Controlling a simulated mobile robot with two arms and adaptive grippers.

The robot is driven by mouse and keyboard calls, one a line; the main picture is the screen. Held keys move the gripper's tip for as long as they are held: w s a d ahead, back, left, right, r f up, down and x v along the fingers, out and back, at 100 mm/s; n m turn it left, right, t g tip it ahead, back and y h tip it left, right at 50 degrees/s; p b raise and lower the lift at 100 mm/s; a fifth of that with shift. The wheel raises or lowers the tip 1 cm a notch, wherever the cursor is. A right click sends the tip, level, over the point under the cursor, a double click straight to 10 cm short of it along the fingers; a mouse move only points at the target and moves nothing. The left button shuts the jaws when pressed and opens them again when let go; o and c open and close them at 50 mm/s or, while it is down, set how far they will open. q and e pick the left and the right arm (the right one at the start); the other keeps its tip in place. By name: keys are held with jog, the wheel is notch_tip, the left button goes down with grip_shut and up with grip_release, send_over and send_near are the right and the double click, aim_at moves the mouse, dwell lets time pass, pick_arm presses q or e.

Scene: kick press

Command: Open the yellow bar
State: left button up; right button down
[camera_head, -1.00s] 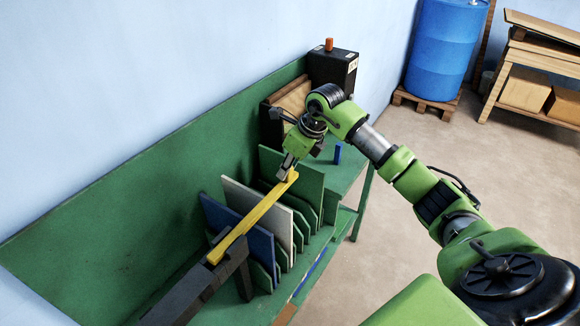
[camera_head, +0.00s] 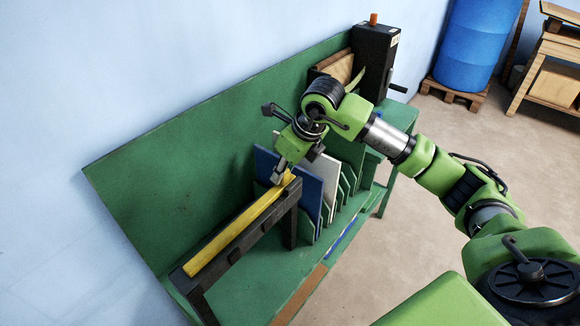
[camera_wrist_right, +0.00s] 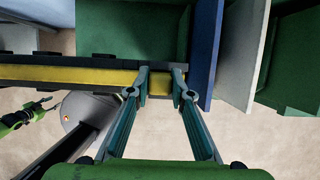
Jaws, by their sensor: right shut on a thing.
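The yellow bar (camera_head: 235,231) lies lengthwise along the black beam (camera_head: 243,240) of the bench. My right gripper (camera_head: 280,177) is at the bar's far end, near the upright panels. In the right wrist view the two fingers (camera_wrist_right: 163,80) are shut on the yellow bar (camera_wrist_right: 70,75), one on each side near its end. The black beam (camera_wrist_right: 60,58) runs right beside it. A small green and black part at the left edge of that view may be my left gripper (camera_wrist_right: 38,106); its jaws are too small to read.
A blue panel (camera_head: 262,165) and a pale panel (camera_head: 322,178) stand upright on the green bench close to the gripper, with green panels beyond. A black box with an orange knob (camera_head: 374,58) stands at the far end. A blue barrel (camera_head: 475,45) is farther off.

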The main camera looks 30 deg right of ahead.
jog(key=shift+s+a, duration=0.2)
jog(key=shift+a, duration=0.35)
jog(key=c, duration=1.8)
grip_release()
pick_arm(q)
jog(key=shift+w+a, duration=0.15)
pick_arm(e)
jog(key=v, duration=1.2)
